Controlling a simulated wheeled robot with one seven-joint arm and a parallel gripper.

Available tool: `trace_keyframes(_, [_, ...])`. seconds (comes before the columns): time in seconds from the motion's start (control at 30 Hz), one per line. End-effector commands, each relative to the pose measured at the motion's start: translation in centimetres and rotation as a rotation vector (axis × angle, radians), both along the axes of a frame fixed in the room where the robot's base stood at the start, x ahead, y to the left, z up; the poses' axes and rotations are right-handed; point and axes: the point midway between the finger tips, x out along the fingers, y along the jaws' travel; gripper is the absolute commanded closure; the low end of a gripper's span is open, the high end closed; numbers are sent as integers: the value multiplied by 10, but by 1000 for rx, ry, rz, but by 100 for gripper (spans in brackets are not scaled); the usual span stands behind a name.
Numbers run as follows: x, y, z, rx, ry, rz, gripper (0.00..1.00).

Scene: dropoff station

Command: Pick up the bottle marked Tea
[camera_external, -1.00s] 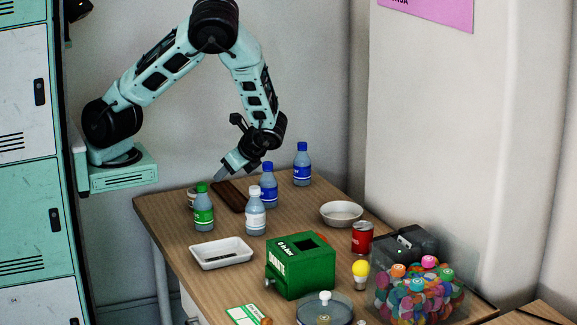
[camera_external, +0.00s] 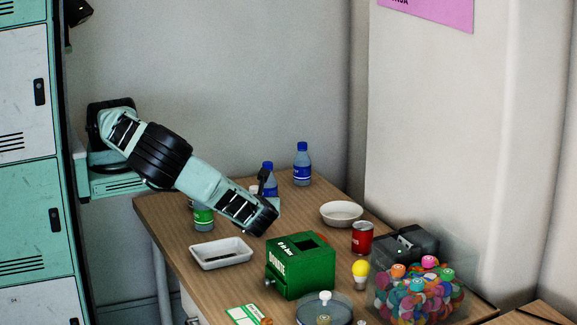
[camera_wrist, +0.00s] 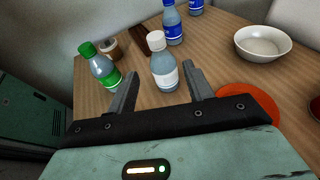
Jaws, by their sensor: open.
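Several bottles stand upright on the table; I cannot read "Tea" on any label. In the wrist view, a white-capped bottle with a white label (camera_wrist: 164,70) stands ahead of and between my fingers. A green-capped bottle with a green label (camera_wrist: 101,68) stands to its left; it is partly hidden by my arm in the external view (camera_external: 203,217). Two blue-capped bottles with blue labels (camera_wrist: 173,28) (camera_external: 302,165) stand farther back. My gripper (camera_wrist: 161,70) is open and empty, low over the table. In the external view my arm mostly hides the white-capped bottle.
A red-orange disc (camera_wrist: 246,101) lies right of my right finger. A white bowl (camera_external: 341,212), white tray (camera_external: 205,261), green donation box (camera_external: 312,269), red can (camera_external: 362,239) and yellow bulb (camera_external: 360,270) stand around. A small brown cup (camera_wrist: 112,48) is behind the green-capped bottle.

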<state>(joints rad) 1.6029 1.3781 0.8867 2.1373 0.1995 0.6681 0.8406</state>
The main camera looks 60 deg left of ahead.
Motion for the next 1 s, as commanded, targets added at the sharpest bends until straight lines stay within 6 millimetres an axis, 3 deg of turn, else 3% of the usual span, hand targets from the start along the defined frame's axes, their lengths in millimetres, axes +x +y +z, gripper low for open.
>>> trace_keyframes(0.23, [17, 44, -12, 3, -1, 4, 49])
trace_keyframes(0.53, [26, 65, -16, -1, -1, 2, 49])
trace_keyframes(0.8, [40, 101, -18, 1, 0, 3, 49])
trace_keyframes(1.0, [43, 108, -22, -1, 0, 1, 49])
